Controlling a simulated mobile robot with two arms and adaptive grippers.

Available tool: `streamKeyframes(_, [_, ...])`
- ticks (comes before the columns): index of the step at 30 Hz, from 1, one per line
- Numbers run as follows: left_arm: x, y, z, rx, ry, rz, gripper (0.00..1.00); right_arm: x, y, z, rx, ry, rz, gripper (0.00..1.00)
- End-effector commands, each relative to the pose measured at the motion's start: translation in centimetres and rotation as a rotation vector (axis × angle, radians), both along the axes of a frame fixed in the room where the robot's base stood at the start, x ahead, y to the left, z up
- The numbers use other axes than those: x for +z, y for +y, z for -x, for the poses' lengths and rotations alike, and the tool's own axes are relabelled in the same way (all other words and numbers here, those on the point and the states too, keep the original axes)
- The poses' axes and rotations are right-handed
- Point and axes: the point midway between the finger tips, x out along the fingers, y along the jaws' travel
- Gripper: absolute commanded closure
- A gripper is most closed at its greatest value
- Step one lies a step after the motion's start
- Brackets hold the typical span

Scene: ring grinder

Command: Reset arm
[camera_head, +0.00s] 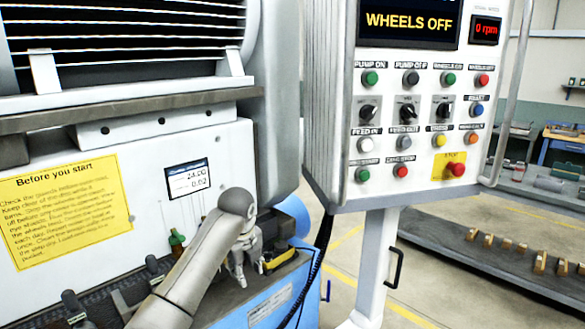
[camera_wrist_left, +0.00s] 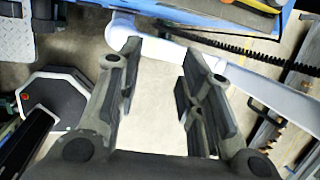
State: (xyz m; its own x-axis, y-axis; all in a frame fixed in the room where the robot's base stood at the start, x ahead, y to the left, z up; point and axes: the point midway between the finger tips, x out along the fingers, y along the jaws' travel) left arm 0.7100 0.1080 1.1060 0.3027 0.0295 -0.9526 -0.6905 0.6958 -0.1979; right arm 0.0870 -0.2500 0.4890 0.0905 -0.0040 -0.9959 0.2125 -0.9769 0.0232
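My left arm comes in from the bottom of the head view, with my left gripper (camera_head: 241,270) hanging downward in front of the grinder's blue lower cabinet (camera_head: 262,305). In the left wrist view the two dark fingers of my left gripper (camera_wrist_left: 155,95) stand wide apart. Only floor and a pale pipe-like part show between and beyond them, so the gripper is open and empty. My right gripper shows in neither view.
A control panel (camera_head: 437,115) on a white post (camera_head: 375,255) stands right of my left gripper; its display reads WHEELS OFF. A black cable (camera_head: 318,262) hangs beside the post. A yellow notice (camera_head: 62,208) is on the grinder. A long bench (camera_head: 490,245) with brass-coloured pieces lies at right.

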Motion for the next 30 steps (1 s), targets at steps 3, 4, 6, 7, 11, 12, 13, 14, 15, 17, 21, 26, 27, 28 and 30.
streamKeyframes(3, [-1.6, -0.2, 0.7, 0.041, 0.001, 0.025, 0.65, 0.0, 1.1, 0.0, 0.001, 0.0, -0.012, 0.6])
streamKeyframes(4, [-2.0, -0.3, 0.9, 0.054, 0.002, 0.031, 0.65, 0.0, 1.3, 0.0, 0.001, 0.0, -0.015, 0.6])
streamKeyframes(6, [-3.0, -0.4, 1.4, 0.084, 0.004, 0.049, 0.65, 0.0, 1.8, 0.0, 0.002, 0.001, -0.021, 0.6])
streamKeyframes(7, [-3.4, -0.4, 1.7, 0.099, 0.004, 0.058, 0.65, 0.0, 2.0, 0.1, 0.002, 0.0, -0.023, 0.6])
streamKeyframes(11, [-5.7, -0.6, 3.0, 0.172, 0.008, 0.098, 0.65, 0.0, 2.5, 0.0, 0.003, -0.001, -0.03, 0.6])
streamKeyframes(12, [-6.5, -0.7, 3.5, 0.2, 0.01, 0.112, 0.65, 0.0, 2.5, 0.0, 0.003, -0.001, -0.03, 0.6])
streamKeyframes(13, [-7.1, -0.7, 3.9, 0.223, 0.012, 0.122, 0.65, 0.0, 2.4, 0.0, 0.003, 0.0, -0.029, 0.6])
streamKeyframes(14, [-7.7, -0.8, 4.3, 0.245, 0.014, 0.135, 0.65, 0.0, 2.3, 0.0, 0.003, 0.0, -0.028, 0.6])
streamKeyframes(15, [-8.6, -0.8, 5.0, 0.282, 0.016, 0.153, 0.65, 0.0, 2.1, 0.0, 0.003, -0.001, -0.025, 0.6])
streamKeyframes(17, [-10.3, -0.8, 6.3, 0.344, 0.022, 0.183, 0.65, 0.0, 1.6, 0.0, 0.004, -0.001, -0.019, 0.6])
streamKeyframes(21, [-14.3, -0.6, 10.4, 0.538, 0.035, 0.271, 0.65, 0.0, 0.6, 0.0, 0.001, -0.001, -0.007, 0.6])
streamKeyframes(26, [-18.0, 0.3, 15.8, 0.787, 0.051, 0.366, 0.65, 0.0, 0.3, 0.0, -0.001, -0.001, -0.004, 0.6])
streamKeyframes(27, [-18.8, 0.6, 17.2, 0.852, 0.054, 0.388, 0.65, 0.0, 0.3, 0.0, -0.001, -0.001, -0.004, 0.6])
streamKeyframes(28, [-19.3, 0.8, 18.3, 0.901, 0.056, 0.404, 0.65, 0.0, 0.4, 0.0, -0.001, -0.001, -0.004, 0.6])
streamKeyframes(30, [-20.3, 1.4, 20.8, 1.016, 0.059, 0.44, 0.65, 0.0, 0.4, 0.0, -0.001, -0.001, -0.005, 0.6])
